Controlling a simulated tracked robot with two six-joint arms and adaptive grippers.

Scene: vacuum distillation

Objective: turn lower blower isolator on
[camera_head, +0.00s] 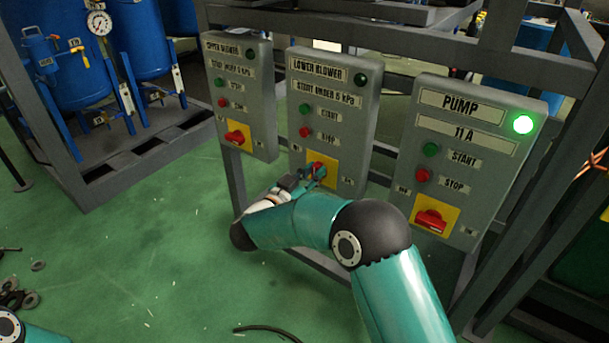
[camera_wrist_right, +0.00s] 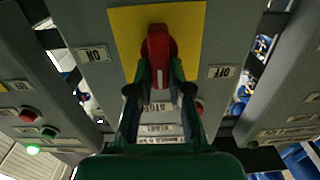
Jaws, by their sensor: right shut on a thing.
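The lower blower panel (camera_head: 334,108) stands in the middle of the head view, with a dark lamp at its upper right. Its isolator is a red knob (camera_wrist_right: 158,48) on a yellow plate (camera_wrist_right: 192,22), mostly hidden by my gripper in the head view. My right gripper (camera_head: 312,178) is shut on the knob; in the wrist view its green fingers (camera_wrist_right: 160,78) lie on either side of it. The knob stands upright in that view, between the ON label (camera_wrist_right: 94,55) at left and the OFF label (camera_wrist_right: 222,72) at right. My left gripper is not in view.
The upper blower panel (camera_head: 241,90) stands to the left and the pump panel (camera_head: 462,155), with a lit green lamp (camera_head: 522,124), to the right. A grey frame carries the panels. Blue tanks (camera_head: 140,40) stand at far left.

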